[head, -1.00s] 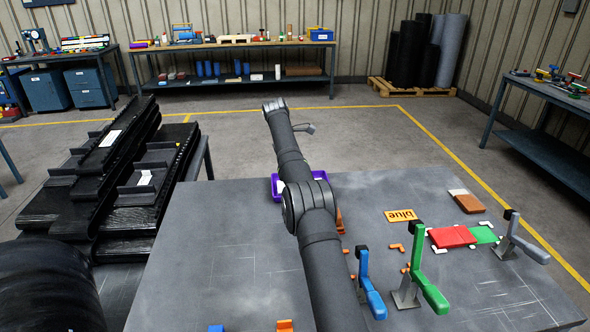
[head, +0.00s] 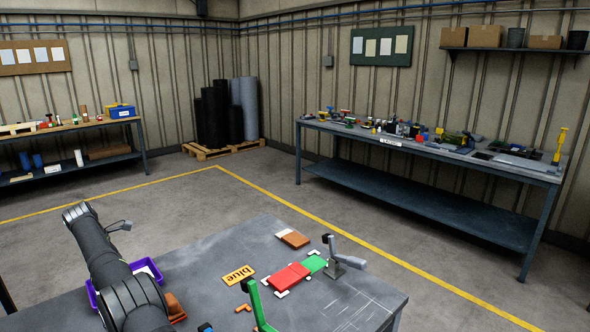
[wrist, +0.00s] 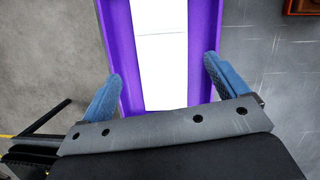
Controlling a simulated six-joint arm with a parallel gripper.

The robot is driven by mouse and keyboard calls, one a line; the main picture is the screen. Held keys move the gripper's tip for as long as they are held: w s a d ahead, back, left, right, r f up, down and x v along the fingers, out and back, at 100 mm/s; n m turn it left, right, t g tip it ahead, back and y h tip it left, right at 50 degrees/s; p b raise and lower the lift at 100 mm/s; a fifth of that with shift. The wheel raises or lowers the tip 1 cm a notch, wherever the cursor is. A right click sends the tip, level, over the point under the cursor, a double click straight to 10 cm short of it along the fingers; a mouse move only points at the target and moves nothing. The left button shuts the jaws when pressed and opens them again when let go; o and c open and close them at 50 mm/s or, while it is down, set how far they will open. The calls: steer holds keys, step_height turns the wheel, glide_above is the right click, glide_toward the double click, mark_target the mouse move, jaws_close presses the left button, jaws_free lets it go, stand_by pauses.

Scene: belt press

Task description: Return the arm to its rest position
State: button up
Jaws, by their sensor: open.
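My gripper (wrist: 163,82) shows in the wrist view with its two blue-padded fingers spread apart and nothing between them. Below it in that view is a purple tray (wrist: 123,50) with a white item (wrist: 168,45) lying in it. In the head view my arm reaches up at the lower left, and the purple tray (head: 92,297) sits partly hidden behind it. The fingertips cannot be made out in the head view.
A cluttered workbench (head: 430,163) stands at the right.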

steer(key=shift+w+d+r, duration=0.2)
steer(key=shift+d+r, duration=0.25)
steer(key=shift+d, duration=0.35)
